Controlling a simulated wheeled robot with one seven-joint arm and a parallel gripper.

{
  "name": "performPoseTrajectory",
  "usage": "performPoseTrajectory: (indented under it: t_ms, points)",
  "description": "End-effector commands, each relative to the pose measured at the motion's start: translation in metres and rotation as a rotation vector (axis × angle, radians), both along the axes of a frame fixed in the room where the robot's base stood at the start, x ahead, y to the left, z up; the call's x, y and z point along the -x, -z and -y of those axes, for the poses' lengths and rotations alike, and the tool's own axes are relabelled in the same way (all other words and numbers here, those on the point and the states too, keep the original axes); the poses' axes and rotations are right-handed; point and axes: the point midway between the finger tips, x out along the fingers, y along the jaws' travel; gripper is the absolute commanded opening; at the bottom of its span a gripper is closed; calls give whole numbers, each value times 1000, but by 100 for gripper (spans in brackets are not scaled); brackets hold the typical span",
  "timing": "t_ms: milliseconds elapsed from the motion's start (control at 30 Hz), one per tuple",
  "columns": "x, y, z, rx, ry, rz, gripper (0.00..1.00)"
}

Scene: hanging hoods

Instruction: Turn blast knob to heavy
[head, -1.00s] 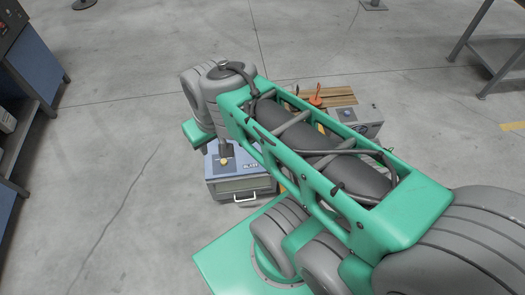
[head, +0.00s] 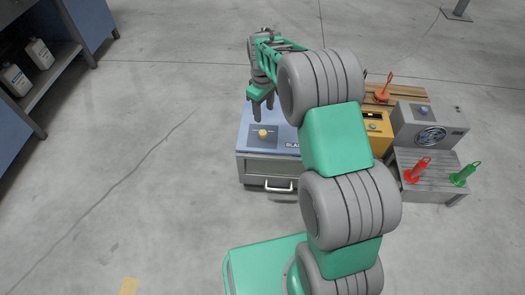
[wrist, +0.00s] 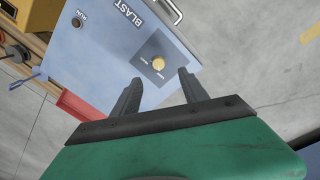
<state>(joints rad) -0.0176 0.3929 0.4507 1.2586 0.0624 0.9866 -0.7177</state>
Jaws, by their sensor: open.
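The blast knob (head: 263,134) is a small yellow-orange knob on a dark square plate, on the blue top of a grey cabinet (head: 265,168). The knob also shows in the wrist view (wrist: 158,64), near the word BLAST, with small marks on its plate too small to read. My gripper (head: 263,108) is above the cabinet top, behind the knob in the head view. In the wrist view its two fingers (wrist: 160,88) are apart and empty, with the knob just beyond the gap between the tips. No contact with the knob shows.
A RUN button (wrist: 77,22) is on the same panel. A yellow box (head: 376,128) and a grey fan box (head: 430,128) stand to the right. Red (head: 418,170) and green (head: 465,174) handled items stand on a low bench.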

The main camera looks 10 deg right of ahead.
Motion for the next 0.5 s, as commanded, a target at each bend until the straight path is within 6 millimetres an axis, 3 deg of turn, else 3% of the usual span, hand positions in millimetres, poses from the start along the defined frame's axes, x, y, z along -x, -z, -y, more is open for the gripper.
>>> performPoseTrajectory:
  t_ms: [33, 100, 333, 500]
  points:
    - [-8, 40, 0, 3, -26, -9, 52]
    - [-15, 59, 0, 5, -54, -16, 52]
    - [-18, 81, 0, 7, -74, -23, 52]
    - [-19, 114, 1, 7, -73, -23, 52]
